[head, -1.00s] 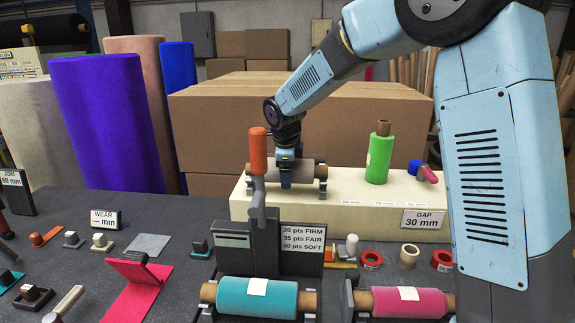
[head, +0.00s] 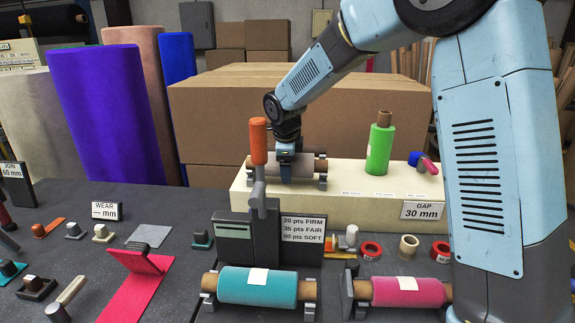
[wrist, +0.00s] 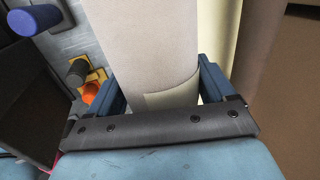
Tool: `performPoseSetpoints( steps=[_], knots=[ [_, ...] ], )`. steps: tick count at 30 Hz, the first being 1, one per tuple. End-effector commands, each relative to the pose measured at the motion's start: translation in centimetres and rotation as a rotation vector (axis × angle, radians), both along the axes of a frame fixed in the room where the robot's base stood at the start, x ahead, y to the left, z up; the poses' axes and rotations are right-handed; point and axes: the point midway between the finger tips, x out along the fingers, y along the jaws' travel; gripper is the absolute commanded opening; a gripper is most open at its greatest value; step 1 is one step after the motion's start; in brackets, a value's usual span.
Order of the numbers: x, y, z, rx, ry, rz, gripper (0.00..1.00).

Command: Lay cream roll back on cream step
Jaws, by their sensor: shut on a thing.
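The cream roll (head: 307,168), greyish-beige in the head view, lies level at the left end of the long cream step (head: 335,203). Small dark end supports (head: 322,181) show at its ends; whether it bears on them I cannot tell. My gripper (head: 284,173) comes down from above and is shut on the roll, left of its middle. In the wrist view the pale roll (wrist: 150,45) passes between the two blue fingers, with a lighter label patch near them. The far side of the roll is hidden.
A stand with an orange-handled lever (head: 258,142) rises just in front of the roll. A green roll (head: 381,150) stands upright on the step to the right. Teal (head: 250,288) and pink (head: 405,292) rolls lie in front. Large cardboard boxes (head: 215,125) stand behind.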

Motion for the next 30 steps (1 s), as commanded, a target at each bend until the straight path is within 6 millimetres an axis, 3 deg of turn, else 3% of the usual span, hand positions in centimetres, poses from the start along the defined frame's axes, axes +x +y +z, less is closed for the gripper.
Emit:
performPoseSetpoints(
  steps=[20,21,26,30],
  knots=[
    [0.07,-0.07,-0.6,0.001,-0.001,-0.002,0.34],
    [0.07,-0.07,-0.6,0.001,-0.001,-0.002,0.85],
    [0.07,-0.07,-0.61,0.001,-0.001,-0.002,1.0],
    [0.06,-0.07,-0.62,0.001,-0.001,-0.002,1.0]
  ],
)
